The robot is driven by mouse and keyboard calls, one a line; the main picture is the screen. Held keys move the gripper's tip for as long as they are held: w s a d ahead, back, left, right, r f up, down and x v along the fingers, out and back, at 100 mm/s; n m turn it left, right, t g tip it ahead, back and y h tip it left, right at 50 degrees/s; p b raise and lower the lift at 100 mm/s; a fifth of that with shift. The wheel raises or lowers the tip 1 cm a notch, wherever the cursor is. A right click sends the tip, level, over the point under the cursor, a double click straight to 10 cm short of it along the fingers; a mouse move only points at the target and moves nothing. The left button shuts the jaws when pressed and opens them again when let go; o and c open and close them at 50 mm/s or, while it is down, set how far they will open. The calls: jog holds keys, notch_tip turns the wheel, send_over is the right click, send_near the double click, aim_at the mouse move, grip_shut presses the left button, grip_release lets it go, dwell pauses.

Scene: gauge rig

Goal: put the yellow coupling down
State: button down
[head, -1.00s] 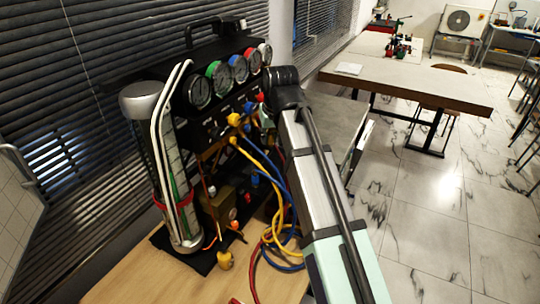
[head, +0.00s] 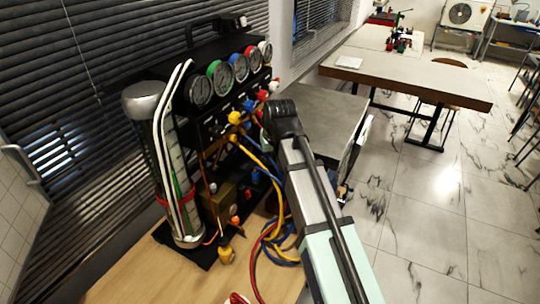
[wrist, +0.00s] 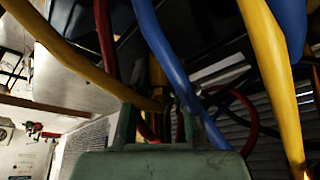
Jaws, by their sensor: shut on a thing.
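A yellow hose (wrist: 80,72) runs down from the upper left to a spot between the fingertips. The yellow coupling at its end is mostly hidden by the fingers, which are shut on it. In the head view my arm covers the gripper and the held coupling. There, yellow, blue and red hoses hang in front of the black gauge rig (head: 190,52), and a yellow fitting (head: 235,118) shows on its front.
Blue (wrist: 165,55) and red hoses and a second yellow hose (wrist: 268,60) hang close around the gripper. A wooden tabletop (head: 150,275) lies below the rig, with a yellow knob (head: 226,255) near its base. A grey-topped cart (head: 325,110) stands behind my arm.

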jog(key=shift+f, duration=0.15)
jog(key=c, duration=1)
grip_release()
jog(key=b+v, duration=0.2)
jog(key=v, duration=1)
jog(key=shift+w+r, duration=0.1)
jog(key=shift+r, duration=0.15)
